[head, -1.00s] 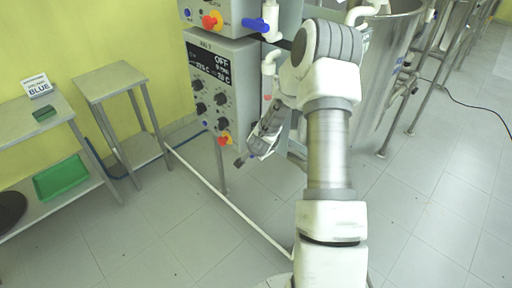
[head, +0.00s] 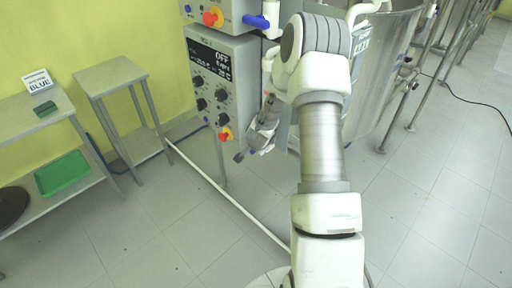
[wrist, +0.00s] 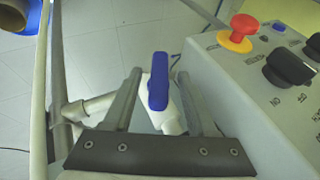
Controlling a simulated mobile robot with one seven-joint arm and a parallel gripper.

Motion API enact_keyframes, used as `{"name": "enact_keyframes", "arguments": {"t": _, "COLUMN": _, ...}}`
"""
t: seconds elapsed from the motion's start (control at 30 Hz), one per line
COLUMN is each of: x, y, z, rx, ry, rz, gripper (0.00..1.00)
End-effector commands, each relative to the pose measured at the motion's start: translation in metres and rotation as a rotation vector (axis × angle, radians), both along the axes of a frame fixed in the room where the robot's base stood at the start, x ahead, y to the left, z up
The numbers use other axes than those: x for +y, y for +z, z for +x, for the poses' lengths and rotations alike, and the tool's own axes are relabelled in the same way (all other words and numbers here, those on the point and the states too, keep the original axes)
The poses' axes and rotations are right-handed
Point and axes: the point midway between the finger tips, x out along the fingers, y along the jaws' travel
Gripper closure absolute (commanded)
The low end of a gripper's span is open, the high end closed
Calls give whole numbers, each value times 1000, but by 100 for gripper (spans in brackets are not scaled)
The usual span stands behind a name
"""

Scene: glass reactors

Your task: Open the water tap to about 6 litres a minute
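A tap with a blue lever (wrist: 159,82) sits on a white pipe (wrist: 172,118) beside the grey control box. In the wrist view the lever stands between the two fingers of my gripper (wrist: 160,74), with gaps visible on both sides. My gripper is open around it. In the head view my gripper (head: 246,155) is low beside the control box (head: 221,68), and the lever there is hard to make out. The box's display (head: 210,62) reads OFF at the top; its smaller lines are hard to read.
The box carries several black knobs and a red stop button (head: 226,133); this button also shows close in the wrist view (wrist: 243,27). Another blue tap handle (head: 257,22) is higher up. Side tables are at left; floor is clear.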

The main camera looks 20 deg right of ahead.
Motion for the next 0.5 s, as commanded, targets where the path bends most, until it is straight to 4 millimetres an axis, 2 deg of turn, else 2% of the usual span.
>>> {"name": "enact_keyframes", "arguments": {"t": 0.27, "x": 2, "y": 7, "z": -4, "rx": 0, "ry": 0, "rz": 0, "gripper": 43}}
{"name": "enact_keyframes", "arguments": {"t": 0.5, "x": 9, "y": 37, "z": -24, "rx": -2, "ry": 1, "rz": -1, "gripper": 43}}
